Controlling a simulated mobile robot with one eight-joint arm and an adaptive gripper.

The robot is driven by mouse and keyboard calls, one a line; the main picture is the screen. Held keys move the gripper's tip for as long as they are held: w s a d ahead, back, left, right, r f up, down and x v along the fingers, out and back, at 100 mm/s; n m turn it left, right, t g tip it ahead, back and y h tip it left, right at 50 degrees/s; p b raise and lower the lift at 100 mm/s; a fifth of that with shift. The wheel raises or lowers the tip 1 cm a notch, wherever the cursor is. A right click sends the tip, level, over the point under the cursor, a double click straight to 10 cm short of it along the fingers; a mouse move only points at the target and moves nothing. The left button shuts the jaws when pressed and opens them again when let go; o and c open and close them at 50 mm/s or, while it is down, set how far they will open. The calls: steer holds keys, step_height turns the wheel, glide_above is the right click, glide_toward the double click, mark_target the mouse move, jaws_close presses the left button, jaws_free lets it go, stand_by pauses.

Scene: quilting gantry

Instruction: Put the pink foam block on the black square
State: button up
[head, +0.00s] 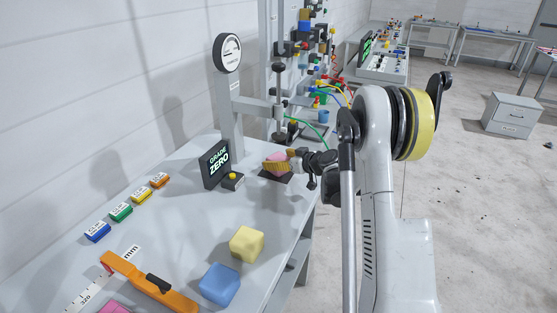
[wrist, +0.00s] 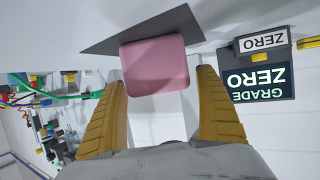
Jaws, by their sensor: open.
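The pink foam block (head: 277,157) rests on the black square (head: 288,178) beneath the gauge stand. In the wrist view the pink block (wrist: 154,64) covers part of the black square (wrist: 122,32), which shows beyond it and to both sides. My gripper (head: 275,166) is open, its yellow fingers around the block's near end. In the wrist view my gripper (wrist: 162,78) has one finger at each side of the block, with a clear gap at the right finger. The block's underside is hidden.
The gauge stand (head: 229,110) rises behind the square. A display reading GRADE ZERO (head: 214,164) and a yellow button (head: 233,178) stand to its left. A yellow block (head: 247,243), a blue block (head: 220,284) and an orange caliper (head: 150,284) lie nearer on the table.

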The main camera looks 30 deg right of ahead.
steer(key=p+v, duration=0.3)
steer(key=v, duration=0.9)
steer(key=s+a+r+g, duration=0.1)
steer(key=s+a+r, duration=0.2)
steer(key=a, duration=0.3)
steer(key=s+a+r+m+g, duration=0.1)
steer(key=s+a+r+g, duration=0.15)
steer(key=a, duration=0.25)
steer(key=s+a+r+g, duration=0.1)
steer(key=s+a+r, duration=0.15)
steer(key=a, duration=0.35)
steer(key=s+a+r+m+h, duration=0.1)
steer(key=s+a, duration=0.2)
steer(key=s, duration=0.7)
steer(key=s+a+r+m+g+h, duration=0.1)
steer(key=s+a, duration=0.3)
steer(key=s, duration=0.6)
steer(key=shift+s+a+h, duration=0.15)
steer(key=shift+a+h, duration=0.1)
steer(key=shift+h, duration=0.55)
